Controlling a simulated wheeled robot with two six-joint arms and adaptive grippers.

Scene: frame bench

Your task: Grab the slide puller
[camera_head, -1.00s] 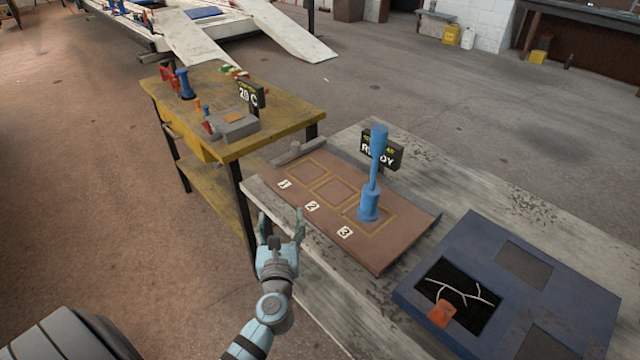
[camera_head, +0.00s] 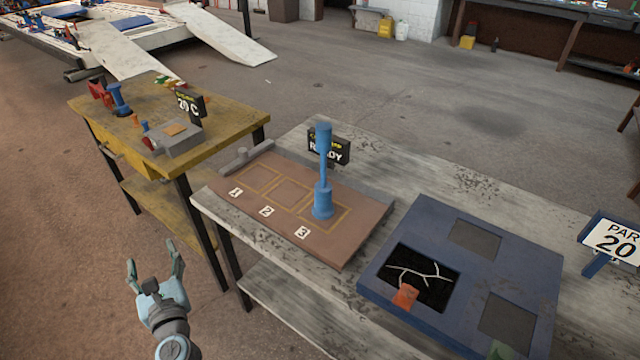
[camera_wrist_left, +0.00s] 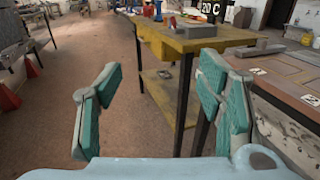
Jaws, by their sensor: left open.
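The slide puller, by its look the tall blue tool (camera_head: 323,175), stands upright on the brown mat (camera_head: 262,212) in the outlined square by label 3. My left gripper (camera_head: 154,258) is open and empty, off the front left of the grey bench and well apart from the blue tool. In the left wrist view, its two green fingers (camera_wrist_left: 158,95) are spread with nothing between them. My right gripper is not in view.
A READY sign (camera_head: 329,151) stands just behind the blue tool. A blue frame panel (camera_head: 500,265) with dark openings lies to the right on the bench. A yellow table (camera_head: 225,125) holding small tools stands at the left. The floor around my left gripper is clear.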

